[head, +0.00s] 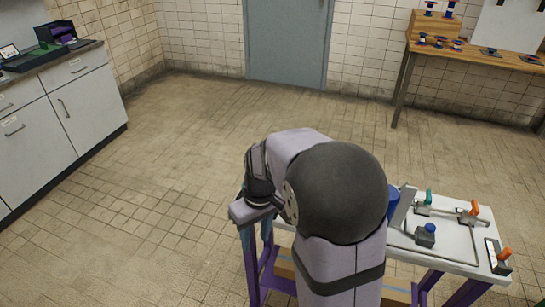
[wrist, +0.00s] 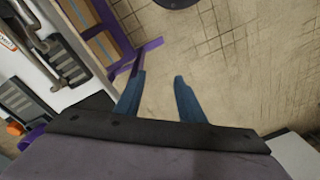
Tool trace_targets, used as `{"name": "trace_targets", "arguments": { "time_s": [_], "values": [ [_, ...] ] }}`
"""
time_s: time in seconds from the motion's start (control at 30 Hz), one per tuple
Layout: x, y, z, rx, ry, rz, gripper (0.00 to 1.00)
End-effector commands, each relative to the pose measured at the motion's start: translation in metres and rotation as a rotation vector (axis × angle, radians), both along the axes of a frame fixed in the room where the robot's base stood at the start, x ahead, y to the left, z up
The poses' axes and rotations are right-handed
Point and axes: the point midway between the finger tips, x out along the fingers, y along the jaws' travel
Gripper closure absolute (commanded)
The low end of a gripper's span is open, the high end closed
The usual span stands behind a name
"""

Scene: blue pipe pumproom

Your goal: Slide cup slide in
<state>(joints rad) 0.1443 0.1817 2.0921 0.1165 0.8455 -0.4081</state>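My gripper (wrist: 158,86) shows in the wrist view as two blue fingers with a clear gap between them; it is open, with only tiled floor seen between and beyond the fingers. In the head view my arm bends to the left and its end hangs by the left end of the white-topped bench (head: 456,245). A blue rounded object (head: 393,201), perhaps the cup, shows partly beside a grey tilted plate (head: 404,208); my arm hides the rest. I cannot make out a clear cup or slide in the wrist view.
The bench holds clamps with a teal handle (head: 429,196) and orange handles (head: 475,207), and a blue-topped button box (head: 426,235). Its purple frame (wrist: 138,58) lies close to the left finger in the wrist view. Open floor lies left of the bench.

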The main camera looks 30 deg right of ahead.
Motion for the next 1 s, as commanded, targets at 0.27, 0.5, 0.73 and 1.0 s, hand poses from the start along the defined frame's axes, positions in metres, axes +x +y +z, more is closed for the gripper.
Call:
{"name": "trace_targets", "arguments": {
  "time_s": [0.27,0.5,0.73,1.0],
  "values": [
    [0.108,-0.058,0.047,0.069,-0.09,0.193,0.64],
    [0.174,-0.118,0.067,0.102,-0.205,0.379,0.64],
    [0.204,-0.162,0.075,0.103,-0.299,0.517,0.64],
    [0.213,-0.178,0.076,0.097,-0.339,0.577,0.64]
  ]
}}
